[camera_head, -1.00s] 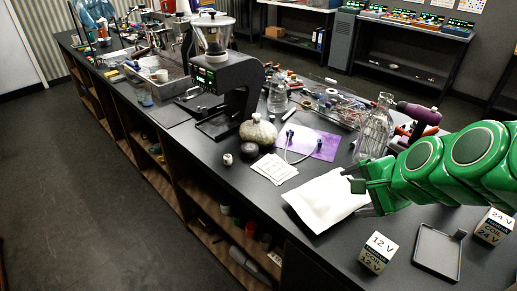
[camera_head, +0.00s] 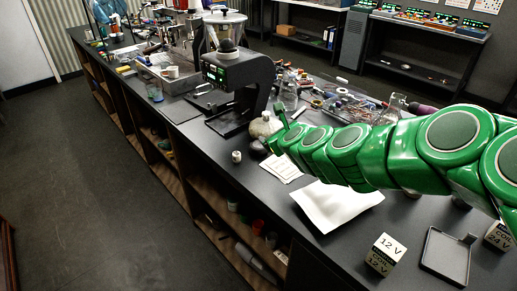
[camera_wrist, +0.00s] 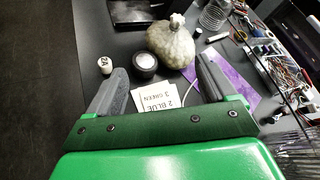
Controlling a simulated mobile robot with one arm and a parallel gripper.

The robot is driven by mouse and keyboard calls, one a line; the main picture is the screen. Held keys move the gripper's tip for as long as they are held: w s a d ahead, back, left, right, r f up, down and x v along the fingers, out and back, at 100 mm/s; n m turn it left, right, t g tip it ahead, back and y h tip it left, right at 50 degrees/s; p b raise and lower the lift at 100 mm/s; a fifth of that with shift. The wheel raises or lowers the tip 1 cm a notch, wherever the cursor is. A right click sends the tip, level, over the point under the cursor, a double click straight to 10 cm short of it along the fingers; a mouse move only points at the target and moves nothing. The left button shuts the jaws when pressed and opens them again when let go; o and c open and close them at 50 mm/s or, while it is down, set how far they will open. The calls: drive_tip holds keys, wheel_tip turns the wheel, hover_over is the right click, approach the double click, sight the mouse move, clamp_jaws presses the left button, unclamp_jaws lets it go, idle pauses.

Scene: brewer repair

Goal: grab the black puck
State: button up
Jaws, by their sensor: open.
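The black puck (camera_wrist: 145,64), a short dark cylinder with a pale top, stands on the counter in the wrist view. A small dark part of it (camera_head: 258,147) shows beside my arm in the head view. My gripper (camera_wrist: 162,70) is open and empty. Its two grey fingers point toward the puck, which appears between them, nearer the left finger. I cannot tell the exact gap in depth. In the head view my gripper (camera_head: 280,122) is seen from the side, close to the puck and the round pot.
A round speckled pot (camera_wrist: 171,45) stands right behind the puck. A printed card (camera_wrist: 157,102) lies in front, and a purple sheet (camera_wrist: 236,82) at right. The coffee machine (camera_head: 238,80) stands behind.

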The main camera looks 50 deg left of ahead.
drive_tip(key=a+f+m+t, duration=0.2)
drive_tip(key=a+f+m, duration=0.2)
drive_tip(key=a+f, duration=0.15)
drive_tip(key=m+t+h, duration=0.1)
drive_tip(key=m+h, duration=0.1)
drive_tip(key=m, duration=0.2)
approach(258, 150)
drive_tip(key=x, duration=0.3)
drive_tip(key=shift+w+a, duration=0.25)
drive_tip(key=shift+w, duration=0.05)
drive_tip(key=shift+f+m, duration=0.3)
drive_tip(key=shift+f, duration=0.05)
drive_tip(key=shift+w+a+f+t, duration=0.3)
drive_tip(key=shift+w+a, duration=0.4)
drive_tip(key=shift+w, duration=0.1)
drive_tip(key=shift+x, duration=0.95)
drive_tip(key=shift+w+a+f, duration=0.3)
drive_tip(key=shift+a, duration=0.3)
drive_tip(key=shift+w+a+f, duration=0.45)
drive_tip(key=shift+w+a, duration=0.3)
